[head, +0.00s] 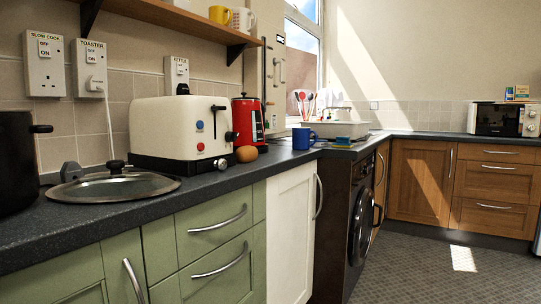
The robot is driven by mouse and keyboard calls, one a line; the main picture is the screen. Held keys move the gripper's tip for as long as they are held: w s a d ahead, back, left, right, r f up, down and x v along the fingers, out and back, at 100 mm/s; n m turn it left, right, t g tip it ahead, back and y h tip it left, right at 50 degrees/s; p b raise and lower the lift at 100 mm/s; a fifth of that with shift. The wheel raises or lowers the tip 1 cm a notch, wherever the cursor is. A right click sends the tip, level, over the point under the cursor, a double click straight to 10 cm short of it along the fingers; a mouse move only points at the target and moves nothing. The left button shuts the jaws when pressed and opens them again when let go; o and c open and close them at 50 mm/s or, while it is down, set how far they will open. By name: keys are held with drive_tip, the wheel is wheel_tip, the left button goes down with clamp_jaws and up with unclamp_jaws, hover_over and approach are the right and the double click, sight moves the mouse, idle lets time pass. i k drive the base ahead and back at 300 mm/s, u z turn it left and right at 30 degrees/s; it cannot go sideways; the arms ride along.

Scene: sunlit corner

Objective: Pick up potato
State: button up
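A small round brown object that looks like the potato (246,154) lies on the dark countertop (225,180) in the head view. It sits just right of the cream toaster (180,130) and in front of the red kettle (248,120). Its top and front are visible, with nothing in front of it. My gripper does not show in this view.
A glass pan lid (115,187) and a black pot (18,160) stand left on the counter. A blue mug (302,138) is right of the potato. A wooden shelf (170,15) hangs above. The patterned floor (440,270) at right is clear.

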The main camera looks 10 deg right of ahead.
sight(246, 154)
drive_tip(key=z, duration=0.55)
drive_tip(key=i, duration=1.05)
drive_tip(key=z, duration=0.2)
